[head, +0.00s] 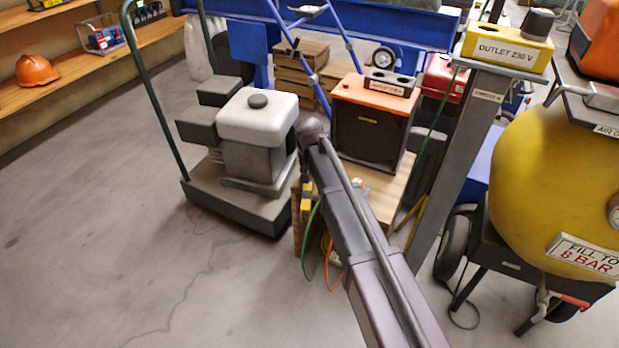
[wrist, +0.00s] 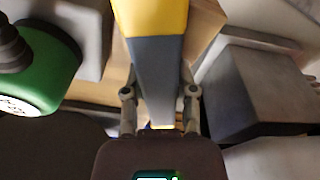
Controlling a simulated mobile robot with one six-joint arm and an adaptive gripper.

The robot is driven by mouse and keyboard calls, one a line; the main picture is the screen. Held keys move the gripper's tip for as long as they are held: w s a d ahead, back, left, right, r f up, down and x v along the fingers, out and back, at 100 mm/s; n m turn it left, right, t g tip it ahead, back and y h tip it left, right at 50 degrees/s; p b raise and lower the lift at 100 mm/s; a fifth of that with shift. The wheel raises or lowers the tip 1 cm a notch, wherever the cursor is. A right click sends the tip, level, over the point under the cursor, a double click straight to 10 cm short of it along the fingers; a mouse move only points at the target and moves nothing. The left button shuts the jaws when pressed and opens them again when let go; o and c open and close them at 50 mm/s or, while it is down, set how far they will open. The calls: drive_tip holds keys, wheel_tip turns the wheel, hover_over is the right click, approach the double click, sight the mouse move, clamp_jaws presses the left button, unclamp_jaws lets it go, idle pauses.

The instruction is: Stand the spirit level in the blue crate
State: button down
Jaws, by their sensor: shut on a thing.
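My gripper (wrist: 159,93) is shut on the spirit level (wrist: 157,62), with one finger on each side of its dark grey part. The level's yellow part (wrist: 150,16) reaches to the top edge of the wrist view. In the head view a yellow and black piece, apparently the level (head: 306,201), shows below the end of my arm, beside a wooden stand. My gripper is largely hidden there. I cannot make out the blue crate with certainty. A blue surface (head: 484,166) shows at right, partly hidden by a grey post and the yellow tank.
A grey machine on a trolley (head: 258,122) stands left of my arm. An orange and black unit (head: 371,125) stands on the wooden stand behind it. A grey post (head: 448,165) and a yellow tank (head: 555,185) crowd the right. Floor at left is clear.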

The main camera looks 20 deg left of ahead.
sight(309, 172)
drive_tip(key=shift+f, duration=0.15)
drive_tip(key=shift+f, duration=0.1)
drive_tip(key=shift+c, duration=2)
unclamp_jaws()
drive_tip(key=r+p, duration=0.4)
drive_tip(key=s+r+p, duration=0.1)
drive_tip(key=r+p, duration=0.7)
drive_tip(key=shift+s+d+r, duration=0.1)
drive_tip(key=shift+s+d, duration=0.2)
drive_tip(key=shift+s, duration=0.05)
